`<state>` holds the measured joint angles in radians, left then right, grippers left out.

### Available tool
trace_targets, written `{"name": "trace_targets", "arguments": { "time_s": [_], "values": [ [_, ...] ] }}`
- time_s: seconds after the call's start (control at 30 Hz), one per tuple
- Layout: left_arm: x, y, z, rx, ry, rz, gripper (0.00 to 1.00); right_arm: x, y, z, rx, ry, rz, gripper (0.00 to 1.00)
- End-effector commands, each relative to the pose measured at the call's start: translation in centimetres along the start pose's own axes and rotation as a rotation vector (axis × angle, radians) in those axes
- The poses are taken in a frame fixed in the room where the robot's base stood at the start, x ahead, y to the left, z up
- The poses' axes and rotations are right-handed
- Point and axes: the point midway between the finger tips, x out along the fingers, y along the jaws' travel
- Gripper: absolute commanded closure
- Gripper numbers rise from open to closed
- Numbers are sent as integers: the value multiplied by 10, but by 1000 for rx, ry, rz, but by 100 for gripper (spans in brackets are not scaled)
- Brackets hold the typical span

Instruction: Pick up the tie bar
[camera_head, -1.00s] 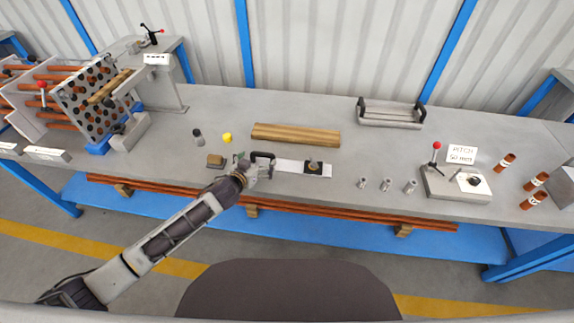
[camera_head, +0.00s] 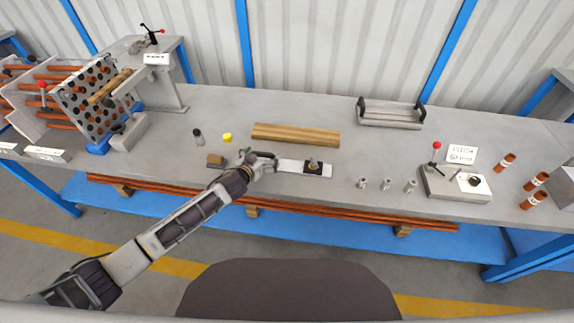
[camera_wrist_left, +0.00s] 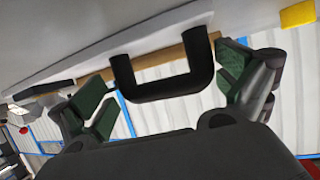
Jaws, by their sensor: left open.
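The tie bar appears to be the pale flat bar (camera_head: 290,165) lying along the middle of the bench, with a black U-shaped handle at its left end. Its right end lies at a dark block with a knob (camera_head: 313,167). My left gripper (camera_head: 258,164) is at the handle end and hides part of the handle in the head view. In the left wrist view the black handle (camera_wrist_left: 168,90) stands between the green-padded fingers of my open left gripper, with gaps on both sides. The bar (camera_wrist_left: 150,29) runs behind it. My right gripper is not in view.
A wooden plank (camera_head: 296,134) lies behind the bar. A wooden block (camera_head: 215,160), a dark bottle (camera_head: 198,138) and a yellow piece (camera_head: 227,138) are near the gripper. Several small metal fittings (camera_head: 386,184) stand to the right. A tube rack (camera_head: 83,105) stands at the left.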

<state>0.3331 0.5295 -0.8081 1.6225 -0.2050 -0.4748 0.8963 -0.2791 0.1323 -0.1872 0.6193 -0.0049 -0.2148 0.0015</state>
Motion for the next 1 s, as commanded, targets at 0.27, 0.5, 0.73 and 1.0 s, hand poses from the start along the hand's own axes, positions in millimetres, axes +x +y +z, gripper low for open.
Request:
{"name": "trace_targets", "arguments": {
  "time_s": [0.27,0.5,0.73,1.0],
  "values": [
    [0,0,0,0,0,0,19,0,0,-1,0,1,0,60],
    [0,0,0,0,0,0,50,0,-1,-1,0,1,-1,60],
    [0,1,-3,-3,5,2,61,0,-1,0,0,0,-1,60],
    [-2,0,-8,-3,6,2,61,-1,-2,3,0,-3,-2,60]
  ]
}}
